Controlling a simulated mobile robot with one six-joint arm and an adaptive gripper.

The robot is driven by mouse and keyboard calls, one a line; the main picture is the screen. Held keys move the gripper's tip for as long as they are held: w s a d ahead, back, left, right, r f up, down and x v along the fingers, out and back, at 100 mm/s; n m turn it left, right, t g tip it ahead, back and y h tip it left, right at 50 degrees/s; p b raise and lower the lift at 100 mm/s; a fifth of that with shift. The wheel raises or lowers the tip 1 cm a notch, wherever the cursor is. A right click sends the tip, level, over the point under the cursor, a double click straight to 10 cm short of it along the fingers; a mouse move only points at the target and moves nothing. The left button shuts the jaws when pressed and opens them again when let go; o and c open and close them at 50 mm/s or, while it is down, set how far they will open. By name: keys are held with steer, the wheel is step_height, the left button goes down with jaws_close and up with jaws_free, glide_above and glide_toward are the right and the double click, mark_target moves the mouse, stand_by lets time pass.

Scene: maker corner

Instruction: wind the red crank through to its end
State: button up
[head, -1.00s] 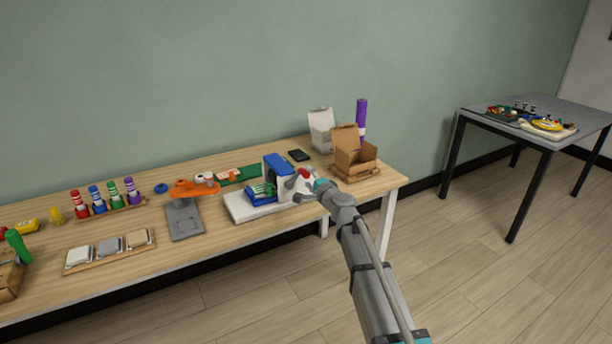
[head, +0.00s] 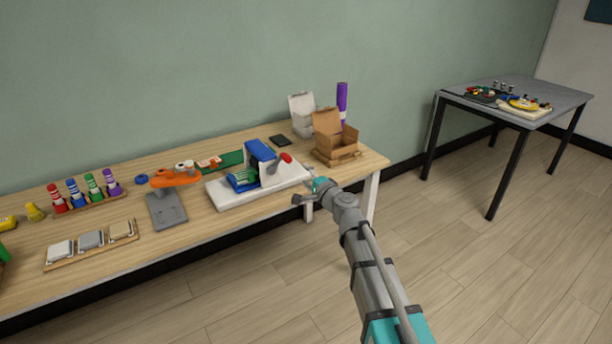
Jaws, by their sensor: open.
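The red crank knob (head: 286,157) sits at the end of a grey crank arm (head: 273,167) on the right side of a blue machine (head: 259,152). The machine stands on a white base (head: 214,194) near the table's front edge, and the knob points up and to the right. My gripper (head: 302,199) is open and empty in front of the table edge, below and to the right of the knob and apart from it. Its fingers are small in this view.
Right of the machine stand an open cardboard box (head: 328,145), a white box (head: 302,113) and a purple tube (head: 342,102). An orange tool on a grey stand (head: 166,209) is to the left. The floor in front of the table (head: 238,144) is clear.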

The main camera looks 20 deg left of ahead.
steer(key=shift+d, duration=0.1)
steer(key=c, duration=0.4)
steer(key=shift+s+d+f, duration=0.1)
steer(key=shift+d+f, duration=0.05)
steer(key=shift+d, duration=0.05)
steer(key=shift+c, duration=1)
steer(key=shift+s+d+f+n+g, duration=0.2)
steer(key=shift+d+n, duration=0.25)
steer(key=shift+s+d+f+n+g, duration=0.15)
steer(key=shift+d+f+n+g, duration=0.05)
steer(key=shift+d+n, duration=0.25)
jaws_close()
steer(key=s+d+f+n+g+h, duration=0.2)
steer(key=s+d+f+g+h, duration=0.1)
steer(key=d, duration=1.1)
steer(key=s+d+f+n+g+h, duration=0.2)
steer(key=s+d+f+h, duration=0.4)
steer(key=d, duration=0.8)
steer(key=s+d+f+n+g+h, duration=0.2)
steer(key=s+d+f+g+h, duration=0.3)
steer(key=d, duration=0.9)
steer(key=s+f, duration=0.3)
steer(key=s, duration=0.2)
steer(key=shift+s+d+f, duration=0.15)
steer(key=shift+s+f, duration=0.05)
steer(key=shift+s, duration=0.05)
